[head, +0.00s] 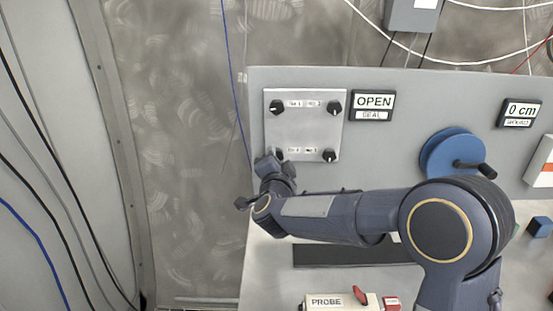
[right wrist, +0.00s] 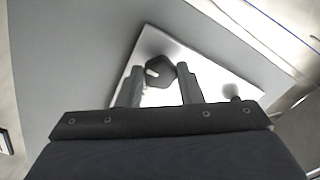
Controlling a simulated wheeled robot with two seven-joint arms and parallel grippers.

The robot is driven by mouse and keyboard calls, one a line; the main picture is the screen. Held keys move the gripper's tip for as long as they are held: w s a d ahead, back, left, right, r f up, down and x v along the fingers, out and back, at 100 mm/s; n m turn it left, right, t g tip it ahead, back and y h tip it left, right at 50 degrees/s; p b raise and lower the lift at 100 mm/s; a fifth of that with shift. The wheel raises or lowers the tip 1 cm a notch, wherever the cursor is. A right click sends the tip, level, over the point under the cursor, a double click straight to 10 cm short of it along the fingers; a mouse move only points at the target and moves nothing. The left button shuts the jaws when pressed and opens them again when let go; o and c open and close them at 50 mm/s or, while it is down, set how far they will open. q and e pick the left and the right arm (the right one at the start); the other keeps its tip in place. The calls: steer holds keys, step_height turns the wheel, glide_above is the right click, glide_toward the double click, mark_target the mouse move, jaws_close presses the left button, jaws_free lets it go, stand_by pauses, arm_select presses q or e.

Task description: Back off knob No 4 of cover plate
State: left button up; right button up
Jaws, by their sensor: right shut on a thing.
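The cover plate (head: 316,130) is a light metal square on the grey panel, with a dark knob at each corner. The number labels beside the knobs are too small to read surely. My right gripper (head: 275,160) is at the lower-left knob and mostly hides it in the head view. In the right wrist view my fingers (right wrist: 160,82) are shut on this black knob (right wrist: 159,70), which has a white mark. The upper-left knob (head: 278,107), upper-right knob (head: 334,107) and lower-right knob (head: 329,155) stand clear. My left gripper is not in view.
A PROBE box (head: 340,302) sits on the bench below. My right arm crosses in front of the panel.

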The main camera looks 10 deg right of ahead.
steer(key=shift+f, duration=0.15)
steer(key=o, duration=1)
steer(key=shift+s, duration=0.1)
steer(key=b+v, duration=0.1)
steer(key=v, duration=0.6)
steer(key=shift+s, duration=0.35)
